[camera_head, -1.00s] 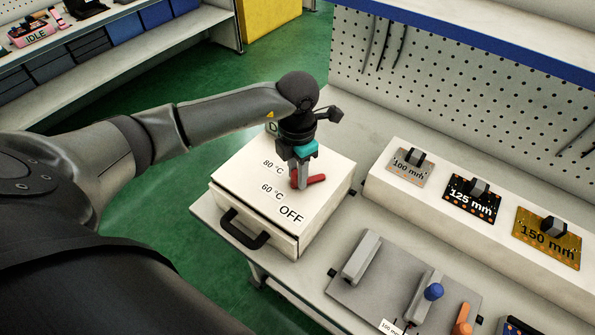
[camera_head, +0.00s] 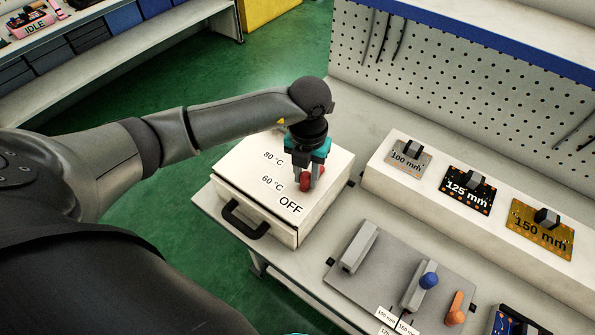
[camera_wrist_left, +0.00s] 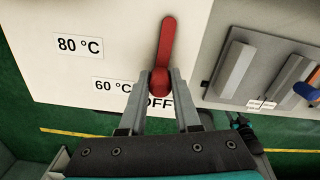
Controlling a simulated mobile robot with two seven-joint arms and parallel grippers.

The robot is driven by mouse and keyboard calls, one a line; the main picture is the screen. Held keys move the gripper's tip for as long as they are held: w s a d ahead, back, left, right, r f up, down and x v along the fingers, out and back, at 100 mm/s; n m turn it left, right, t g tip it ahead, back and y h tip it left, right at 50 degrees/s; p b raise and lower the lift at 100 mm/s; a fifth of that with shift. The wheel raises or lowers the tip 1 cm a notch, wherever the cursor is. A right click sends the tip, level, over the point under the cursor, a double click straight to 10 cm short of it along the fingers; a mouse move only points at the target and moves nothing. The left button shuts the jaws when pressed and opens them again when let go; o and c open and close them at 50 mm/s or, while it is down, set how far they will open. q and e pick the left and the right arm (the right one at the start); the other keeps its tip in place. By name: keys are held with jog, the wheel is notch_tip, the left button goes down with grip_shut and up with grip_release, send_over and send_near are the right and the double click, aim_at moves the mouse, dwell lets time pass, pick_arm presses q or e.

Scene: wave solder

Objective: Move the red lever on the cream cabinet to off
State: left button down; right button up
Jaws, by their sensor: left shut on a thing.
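The cream cabinet (camera_head: 284,232) stands at the left end of the bench, labelled 80 °C, 60 °C and OFF (camera_head: 290,205) on top. My left gripper (camera_head: 305,180) points down over it and is shut on the knob end of the red lever (camera_head: 318,171). In the left wrist view the red lever (camera_wrist_left: 167,42) runs from the top of the picture to its knob between the fingertips (camera_wrist_left: 161,88). The knob end lies beside the OFF label (camera_wrist_left: 160,103), which the fingers partly cover. I cannot tell whether the lever is fully at OFF.
A black handle (camera_head: 243,221) sticks out of the cabinet front. A white ledge (camera_head: 400,195) with three labelled boards stands to the right. A grey fixture plate (camera_head: 388,285) lies on the front of the bench. A pegboard (camera_head: 450,90) rises behind.

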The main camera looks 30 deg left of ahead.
aim_at(307, 173)
pick_arm(q)
jog(key=shift+w+n, duration=0.1)
jog(key=shift+n, duration=0.2)
jog(key=c, duration=0.6)
grip_release()
jog(key=shift+d, duration=0.1)
notch_tip(307, 173, up, 15)
jog(key=shift+r, duration=0.15)
dwell(0.4)
